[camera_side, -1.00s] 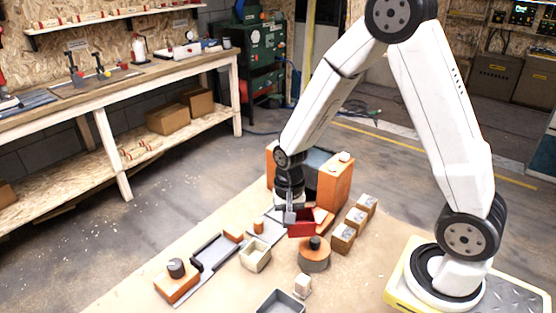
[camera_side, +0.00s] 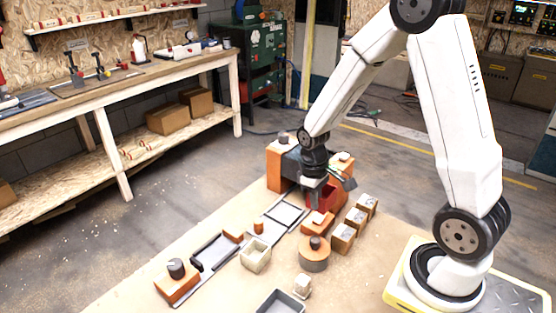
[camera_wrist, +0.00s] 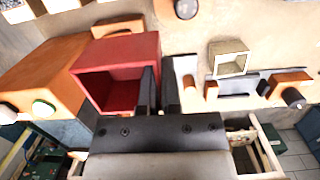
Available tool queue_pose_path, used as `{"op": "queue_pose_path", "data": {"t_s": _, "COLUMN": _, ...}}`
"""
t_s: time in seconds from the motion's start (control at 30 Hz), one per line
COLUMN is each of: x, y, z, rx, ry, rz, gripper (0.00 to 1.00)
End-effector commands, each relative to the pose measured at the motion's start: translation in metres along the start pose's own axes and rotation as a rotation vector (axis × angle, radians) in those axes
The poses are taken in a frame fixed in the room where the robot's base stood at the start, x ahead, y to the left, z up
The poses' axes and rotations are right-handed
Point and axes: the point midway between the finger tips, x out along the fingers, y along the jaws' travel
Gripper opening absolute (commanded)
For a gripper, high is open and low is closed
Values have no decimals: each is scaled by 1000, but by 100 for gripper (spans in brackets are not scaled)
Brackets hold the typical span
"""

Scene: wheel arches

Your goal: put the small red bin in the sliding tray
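The small red bin (camera_side: 326,198) is in my gripper (camera_side: 315,197), in front of the large orange and grey arch in the side view. In the wrist view the bin (camera_wrist: 122,55) has its open side toward the camera, and my two dark fingers (camera_wrist: 159,82) are shut around its right wall. A long grey tray (camera_side: 214,251), which looks like the sliding tray, lies on a flat track at the lower left, well away from the bin. My arm partly hides the bin in the side view.
The orange arch (camera_side: 275,168) stands close behind the bin. A cream bin (camera_side: 256,256), a round orange piece with a black knob (camera_side: 314,258), several wooden blocks (camera_side: 343,237) and a grey bin (camera_side: 281,303) stand nearer the front. A light frame (camera_side: 286,214) on the track is empty.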

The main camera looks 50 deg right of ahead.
Motion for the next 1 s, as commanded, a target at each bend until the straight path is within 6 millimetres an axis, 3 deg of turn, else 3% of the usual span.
{"op": "queue_pose_path", "data": {"t_s": 0.37, "x": 4, "y": 3, "z": -12, "rx": -3, "ry": -1, "rz": 0, "gripper": 0}}
{"op": "queue_pose_path", "data": {"t_s": 1.0, "x": 32, "y": 19, "z": -96, "rx": -2, "ry": -1, "rz": 0, "gripper": 0}}
